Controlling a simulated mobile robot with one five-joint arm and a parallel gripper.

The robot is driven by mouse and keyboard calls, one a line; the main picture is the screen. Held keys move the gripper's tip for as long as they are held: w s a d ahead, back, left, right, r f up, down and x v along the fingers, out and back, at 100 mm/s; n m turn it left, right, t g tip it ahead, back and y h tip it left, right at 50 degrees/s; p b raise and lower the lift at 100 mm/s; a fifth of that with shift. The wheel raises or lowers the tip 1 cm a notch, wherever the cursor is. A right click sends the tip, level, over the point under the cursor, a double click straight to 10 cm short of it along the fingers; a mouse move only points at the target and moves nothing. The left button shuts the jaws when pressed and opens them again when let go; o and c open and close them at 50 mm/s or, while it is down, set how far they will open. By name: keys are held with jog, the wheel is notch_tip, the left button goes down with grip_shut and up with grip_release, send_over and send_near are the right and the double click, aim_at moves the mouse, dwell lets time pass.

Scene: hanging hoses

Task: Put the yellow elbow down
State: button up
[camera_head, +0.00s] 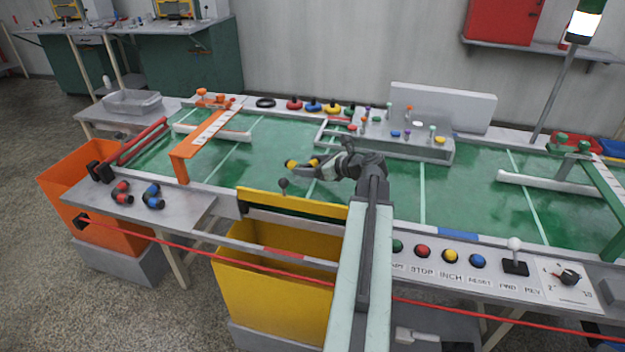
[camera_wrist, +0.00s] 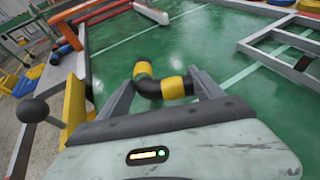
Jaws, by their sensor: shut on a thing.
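My gripper (camera_head: 308,166) is shut on the yellow elbow (camera_head: 291,163), a bent black piece with yellow bands. The elbow also shows in the wrist view (camera_wrist: 174,88), between the two grey fingers, with its bent end pointing away from me. I hold it over the green belt (camera_head: 258,165), near the belt's front edge. The gap between elbow and belt is hard to judge. A red elbow (camera_head: 121,192) and a blue elbow (camera_head: 153,196) lie on the grey side plate (camera_head: 190,210) at the front left.
A yellow bin (camera_head: 275,290) stands below the belt's front edge, with an orange bin (camera_head: 65,190) at far left. A black-knobbed lever (camera_head: 284,184) rises close by my gripper. A grey rack (camera_head: 435,150) with coloured parts stands behind. An orange gate (camera_head: 205,138) crosses the belt at left.

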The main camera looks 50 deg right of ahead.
aim_at(310, 180)
notch_tip(310, 180, down, 4)
jog(key=b, duration=0.3)
jog(key=shift+b, duration=0.3)
jog(key=shift+r, duration=0.25)
jog(key=shift+f, duration=0.2)
jog(key=o, duration=1.4)
jog(key=shift+c, duration=0.2)
jog(key=shift+r, duration=0.15)
jog(key=shift+s+r+p, duration=0.1)
jog(key=shift+r+p, duration=0.15)
jog(key=shift+p, duration=0.2)
jog(key=p+v, duration=0.4)
jog(key=v, duration=0.6)
jog(key=shift+s+r, duration=0.15)
jog(key=shift+s, duration=0.2)
jog(key=shift+s+d, duration=0.1)
jog(key=shift+s, duration=0.4)
